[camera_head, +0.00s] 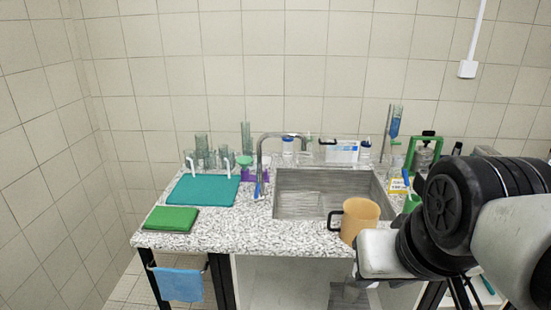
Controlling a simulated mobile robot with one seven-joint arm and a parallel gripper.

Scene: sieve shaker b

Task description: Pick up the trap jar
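No thing here can be told for certain as the trap jar. A small, pale, see-through shape (352,290) shows under the sink, below the counter's front edge, partly covered by my arm; it may be a jar, but it is too unclear to tell. A greyish vessel in a green frame (424,155) stands at the back right. My arm's black and white links fill the right foreground and hide part of the counter and what is below it. My gripper's fingers cannot be made out.
The speckled counter (240,238) holds a sink (310,201) with a tap (262,160). An orange jug (359,218) stands at its front right edge. A teal mat (200,192), green pad (171,219) and glassware are left. A blue cloth (181,285) hangs in front.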

